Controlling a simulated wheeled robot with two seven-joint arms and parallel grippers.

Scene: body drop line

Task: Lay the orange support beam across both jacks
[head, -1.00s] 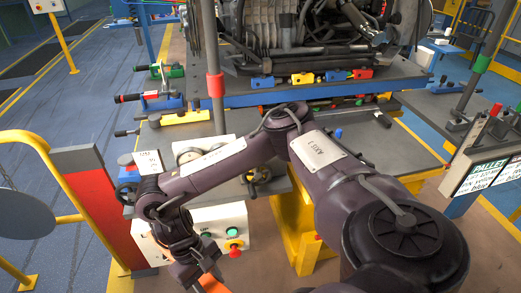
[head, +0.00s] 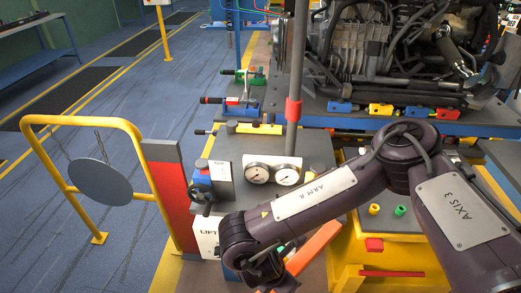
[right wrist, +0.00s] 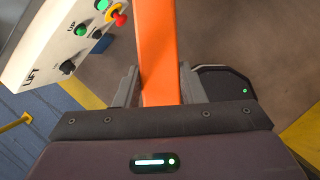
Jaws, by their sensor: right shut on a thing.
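The orange support beam (right wrist: 160,45) runs up between the two fingers of my right gripper (right wrist: 157,86) in the right wrist view. The gripper is shut on it. In the head view the beam (head: 316,246) shows as a tilted orange length beside my right forearm, above the floor and in front of the grey bench. My right gripper's fingers are hidden in the head view, below the wrist at the bottom edge. I cannot make out with certainty which things are the two jacks. My left gripper is not in view.
A white lift control box (right wrist: 78,38) with buttons is close to the beam. Two gauges (head: 272,173) sit on the grey bench. A post with a red collar (head: 293,108) rises behind it. A yellow rail (head: 80,122) stands left; an engine (head: 380,50) is at the back.

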